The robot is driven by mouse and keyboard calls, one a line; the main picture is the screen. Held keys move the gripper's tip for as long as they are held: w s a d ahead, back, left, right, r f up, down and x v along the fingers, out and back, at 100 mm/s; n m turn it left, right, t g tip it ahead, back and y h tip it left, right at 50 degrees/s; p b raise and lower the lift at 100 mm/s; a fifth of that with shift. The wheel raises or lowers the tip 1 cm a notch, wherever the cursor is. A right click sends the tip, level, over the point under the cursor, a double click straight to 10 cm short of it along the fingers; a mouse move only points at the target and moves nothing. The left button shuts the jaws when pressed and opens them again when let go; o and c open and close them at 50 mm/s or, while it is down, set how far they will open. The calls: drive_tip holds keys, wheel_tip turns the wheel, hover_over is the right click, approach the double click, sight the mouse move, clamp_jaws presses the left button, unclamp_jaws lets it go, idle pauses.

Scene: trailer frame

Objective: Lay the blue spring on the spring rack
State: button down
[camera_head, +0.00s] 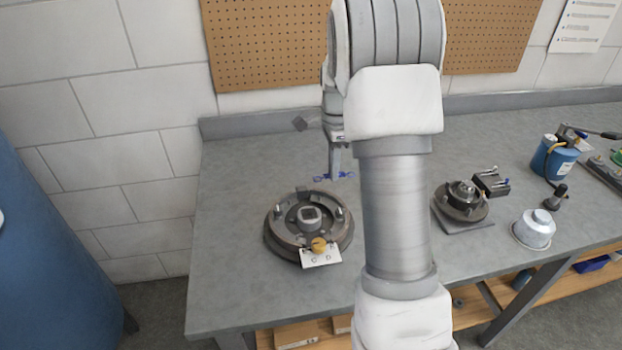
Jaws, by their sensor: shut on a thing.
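My gripper (336,172) points down above the bench, behind the round brake assembly (283,242). It is shut on the blue spring (319,178), which lies crosswise at the fingertips, with blue ends showing on both sides. The spring appears held above the bench top, but the height is hard to tell. I cannot make out the spring rack for certain; my arm hides much of the middle of the bench.
A labelled card (321,257) leans at the front of the brake assembly. A hub-like part (460,200), a dark block (491,185), a silver cup (534,229) and a blue can (552,158) stand to the right. The bench's left side is clear.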

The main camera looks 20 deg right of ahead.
drive_tip(key=d+r, duration=0.1)
drive_tip(key=s+d, duration=0.1)
drive_tip(key=d+r, duration=0.1)
drive_tip(key=d, duration=0.1)
drive_tip(key=shift+s+r, duration=0.3)
drive_tip(key=shift+r, duration=0.05)
drive_tip(key=shift+r+p, duration=1.25)
drive_tip(key=shift+r, duration=0.1)
